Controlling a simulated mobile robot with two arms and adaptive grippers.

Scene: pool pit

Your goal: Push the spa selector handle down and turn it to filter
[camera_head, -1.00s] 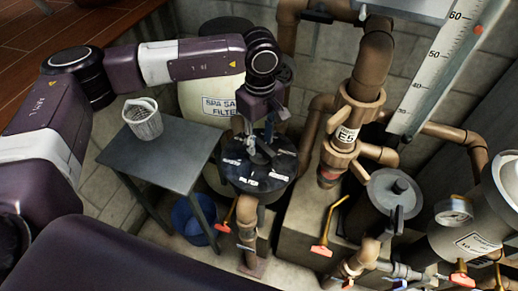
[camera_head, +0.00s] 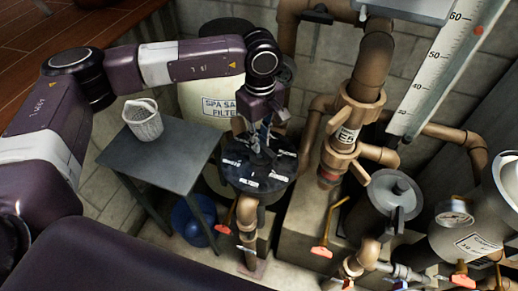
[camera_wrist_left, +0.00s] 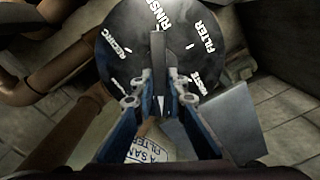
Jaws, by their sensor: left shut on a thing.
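The spa selector valve has a round black top (camera_head: 240,172) with white position labels, below my left arm in the head view; the top also shows in the left wrist view (camera_wrist_left: 118,28). Its dark selector handle (camera_wrist_left: 158,52) stands up the middle of the wrist view. Its visible end lies near the RINSE label (camera_wrist_left: 158,15), left of the FILTER label (camera_wrist_left: 202,38). My left gripper (camera_head: 262,146) is over the valve top. Its blue fingers (camera_wrist_left: 160,100) are shut on the handle. The fingers hide part of the handle, and its height is hard to judge. My right gripper is out of view.
A grey table (camera_head: 185,165) with a white basket (camera_head: 143,121) stands left of the valve, a blue bucket (camera_head: 190,228) below it. The spa sand filter tank (camera_head: 205,92) is behind. Brown pipes (camera_head: 362,85) and orange-handled valves (camera_head: 322,250) crowd the right.

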